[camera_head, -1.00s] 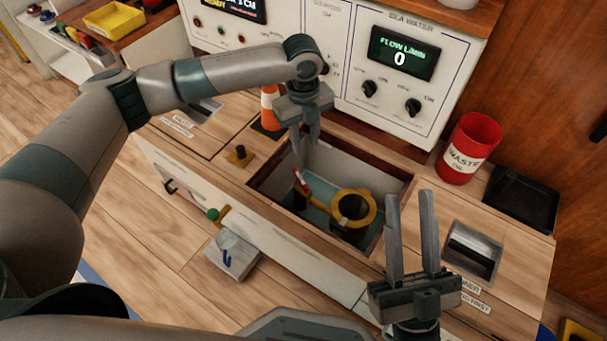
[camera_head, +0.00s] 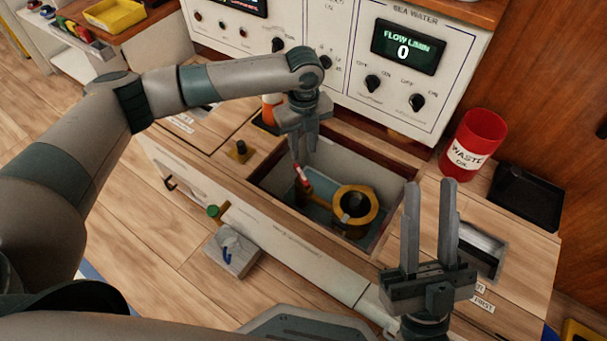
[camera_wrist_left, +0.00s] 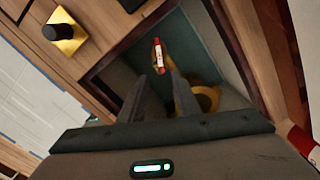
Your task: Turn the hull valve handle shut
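The valve has a yellow ring-shaped body (camera_head: 374,212) and a handle with a red-and-white grip (camera_head: 303,178), down inside an open recess in the wooden deck. The handle points from the ring toward the upper left in the head view. My left gripper (camera_head: 303,158) reaches down over the recess, just above the grip. In the left wrist view its two fingers (camera_wrist_left: 157,84) are apart, and the red grip (camera_wrist_left: 157,54) shows beyond and between their tips. Contact cannot be told. My right gripper (camera_head: 430,188) is open and empty, pointing up at the recess's right.
The recess walls (camera_head: 345,160) surround the valve closely. A panel reading flow 0 (camera_head: 403,48) stands behind. A red waste bin (camera_head: 475,143) and black tray (camera_head: 526,196) are at the right. A black knob on a yellow plate (camera_head: 240,150) is left of the recess.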

